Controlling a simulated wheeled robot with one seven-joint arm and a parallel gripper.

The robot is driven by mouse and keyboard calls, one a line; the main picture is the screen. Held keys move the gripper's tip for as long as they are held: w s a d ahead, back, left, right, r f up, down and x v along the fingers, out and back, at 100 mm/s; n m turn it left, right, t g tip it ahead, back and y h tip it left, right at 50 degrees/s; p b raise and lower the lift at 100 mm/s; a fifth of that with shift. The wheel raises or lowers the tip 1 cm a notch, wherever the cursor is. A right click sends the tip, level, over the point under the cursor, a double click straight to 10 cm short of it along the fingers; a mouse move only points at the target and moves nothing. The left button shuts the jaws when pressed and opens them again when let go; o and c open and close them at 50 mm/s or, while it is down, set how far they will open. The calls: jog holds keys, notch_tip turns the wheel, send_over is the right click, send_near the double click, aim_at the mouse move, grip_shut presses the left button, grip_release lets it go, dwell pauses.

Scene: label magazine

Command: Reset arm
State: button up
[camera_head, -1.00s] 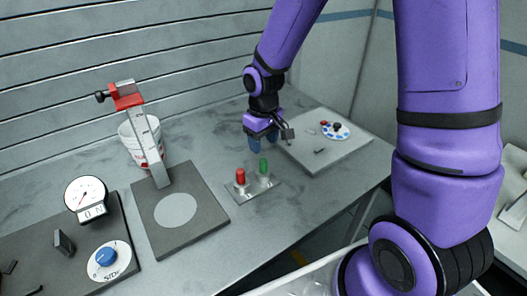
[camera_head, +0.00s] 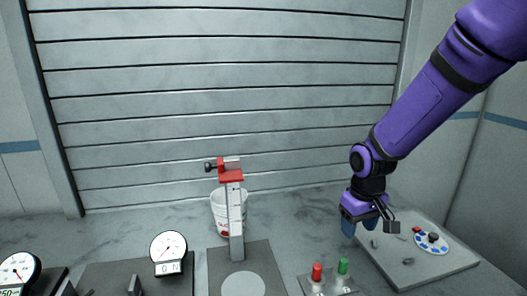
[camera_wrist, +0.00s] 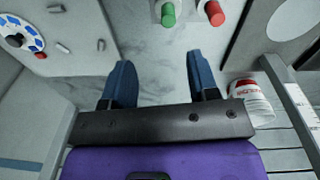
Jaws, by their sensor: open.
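My gripper (camera_head: 363,229) is at the end of my purple arm, above the worktable (camera_head: 290,221), pointing down. In the wrist view my gripper (camera_wrist: 164,80) has its two blue fingers spread apart. Only bare table shows between them, so it is open and empty. A green button (camera_head: 342,266) and a red button (camera_head: 317,272) stand on a small metal plate just left of and in front of my gripper. The same green button (camera_wrist: 168,14) and red button (camera_wrist: 214,12) show beyond the fingertips in the wrist view.
A stand with a red top (camera_head: 231,176) and a white bucket (camera_head: 217,216) are left of my gripper. A grey board with a blue-dotted dial (camera_head: 433,242) lies to the right. Round gauges (camera_head: 168,247) stand at the front left. A slatted wall (camera_head: 230,100) closes the back.

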jog(key=s+d+r+m+t, duration=0.1)
jog(key=s+d+r+t, duration=0.1)
jog(key=s+r, duration=0.8)
jog(key=s+d+r+m+t, duration=0.2)
jog(key=s+d+r, duration=0.1)
jog(key=s+r, duration=0.7)
jog(key=shift+s+d+r+m+t, duration=0.15)
jog(key=shift+s+d+m+t, duration=0.15)
jog(key=shift+s+d, duration=0.05)
